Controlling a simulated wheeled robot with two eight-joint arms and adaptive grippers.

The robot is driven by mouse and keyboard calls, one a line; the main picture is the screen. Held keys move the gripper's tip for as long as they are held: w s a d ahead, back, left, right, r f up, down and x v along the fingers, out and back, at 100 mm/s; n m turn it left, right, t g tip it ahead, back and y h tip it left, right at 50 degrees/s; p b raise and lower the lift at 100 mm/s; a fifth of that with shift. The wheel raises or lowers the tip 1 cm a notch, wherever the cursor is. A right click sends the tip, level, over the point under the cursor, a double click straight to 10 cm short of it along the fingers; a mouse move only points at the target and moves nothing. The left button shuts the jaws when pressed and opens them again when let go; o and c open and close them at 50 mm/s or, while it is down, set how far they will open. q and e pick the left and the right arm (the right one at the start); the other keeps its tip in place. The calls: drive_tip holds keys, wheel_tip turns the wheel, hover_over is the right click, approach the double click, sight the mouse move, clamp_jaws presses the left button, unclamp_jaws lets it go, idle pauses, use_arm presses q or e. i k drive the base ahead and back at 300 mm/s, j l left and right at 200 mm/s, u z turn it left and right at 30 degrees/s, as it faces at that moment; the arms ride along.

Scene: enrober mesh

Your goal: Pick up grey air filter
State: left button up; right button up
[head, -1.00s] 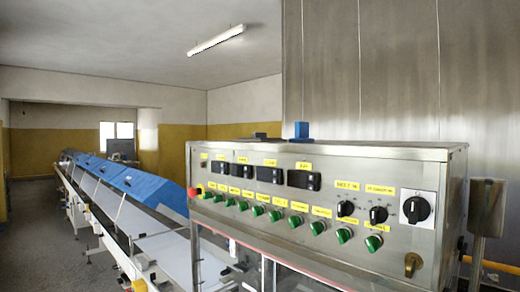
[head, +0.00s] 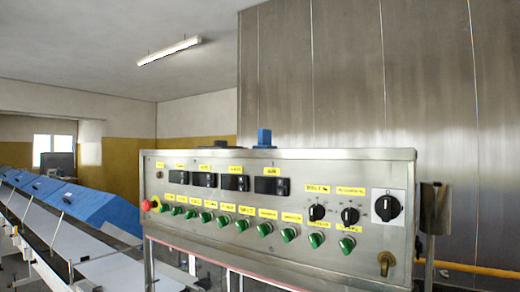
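I cannot make out a grey air filter in the head view. A small blue block-like part (head: 264,138) stands on top of the steel control cabinet (head: 160,166). A low dark item (head: 217,143) lies beside it on the left; it is too small to tell what it is. Neither of my grippers shows in this view.
The cabinet front carries green knobs, black switches and a red button (head: 146,205). A conveyor with blue covers (head: 95,205) runs off to the left. A tall steel wall (head: 380,80) stands behind. A yellow pipe (head: 480,269) is at the lower right.

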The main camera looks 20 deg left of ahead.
sight(217, 144)
drive_tip(key=j+z, duration=0.3)
drive_tip(key=j, duration=0.3)
drive_tip(key=j+z, duration=0.35)
drive_tip(key=j, duration=0.3)
drive_tip(key=k+j+z, duration=0.3)
drive_tip(key=j, duration=0.25)
drive_tip(key=i+j, duration=0.05)
drive_tip(key=i, duration=0.05)
